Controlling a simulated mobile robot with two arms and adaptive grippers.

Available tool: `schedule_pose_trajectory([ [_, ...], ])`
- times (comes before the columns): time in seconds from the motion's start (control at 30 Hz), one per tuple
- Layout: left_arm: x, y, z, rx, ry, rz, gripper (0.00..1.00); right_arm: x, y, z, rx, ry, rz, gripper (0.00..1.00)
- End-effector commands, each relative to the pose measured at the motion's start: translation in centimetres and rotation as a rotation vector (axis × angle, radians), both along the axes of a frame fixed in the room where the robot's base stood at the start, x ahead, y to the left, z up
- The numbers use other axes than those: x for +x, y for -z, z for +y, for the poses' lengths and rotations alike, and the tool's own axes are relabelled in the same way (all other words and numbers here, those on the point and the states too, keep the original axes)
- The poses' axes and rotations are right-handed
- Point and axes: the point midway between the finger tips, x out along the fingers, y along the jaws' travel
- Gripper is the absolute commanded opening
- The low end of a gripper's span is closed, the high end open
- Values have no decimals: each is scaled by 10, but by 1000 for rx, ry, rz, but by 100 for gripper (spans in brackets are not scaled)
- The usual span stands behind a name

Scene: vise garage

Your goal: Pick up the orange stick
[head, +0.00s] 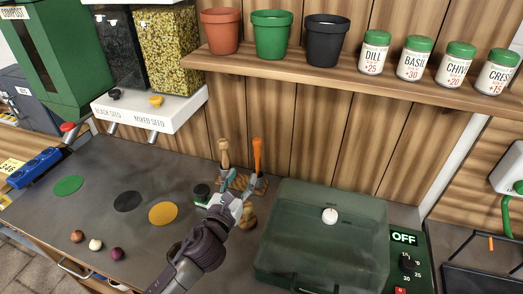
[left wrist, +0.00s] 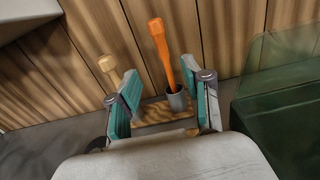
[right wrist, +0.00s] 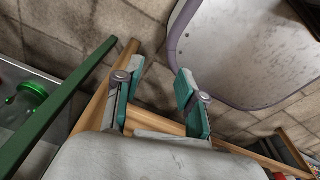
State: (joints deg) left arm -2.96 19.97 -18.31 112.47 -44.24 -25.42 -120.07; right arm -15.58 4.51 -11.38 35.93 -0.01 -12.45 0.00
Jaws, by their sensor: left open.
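The orange stick (head: 257,155) stands upright in a holder at the back of the grey bench, near the wooden wall. In the left wrist view the orange stick (left wrist: 160,52) leans slightly, its lower end in a small grey cup (left wrist: 177,101). My left gripper (head: 242,190) is in front of the holder. In the left wrist view my left gripper (left wrist: 168,92) is open, with the stick beyond and between its fingers, not gripped. My right gripper (right wrist: 155,85) is open and empty, away from the bench top, above a tiled floor.
A pale wooden-handled tool (head: 224,153) stands left of the stick. A green translucent box (head: 325,235) with a white knob sits close on the right. A shelf (head: 290,68) with pots and seed jars hangs above. Coloured discs lie on the bench at left.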

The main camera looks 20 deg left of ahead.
Motion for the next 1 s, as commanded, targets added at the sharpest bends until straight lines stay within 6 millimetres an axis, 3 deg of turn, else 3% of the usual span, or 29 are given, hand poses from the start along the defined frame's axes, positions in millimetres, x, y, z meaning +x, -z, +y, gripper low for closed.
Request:
schedule_pose_trajectory([
  [0.2, 44, -2, -2, -3, -2, -1, 49, -30, -6, -3, -5, 0, 41, 40],
  [0.37, 69, -1, -3, -4, -1, 0, 49, -47, -8, -4, -7, 0, 67, 40],
  [0.7, 98, -1, -6, -8, -2, 0, 49, -18, -16, -2, -3, -2, 24, 40],
  [1.0, 129, 1, -7, -5, -1, 1, 49, -23, -18, -2, -3, -2, 30, 40],
])
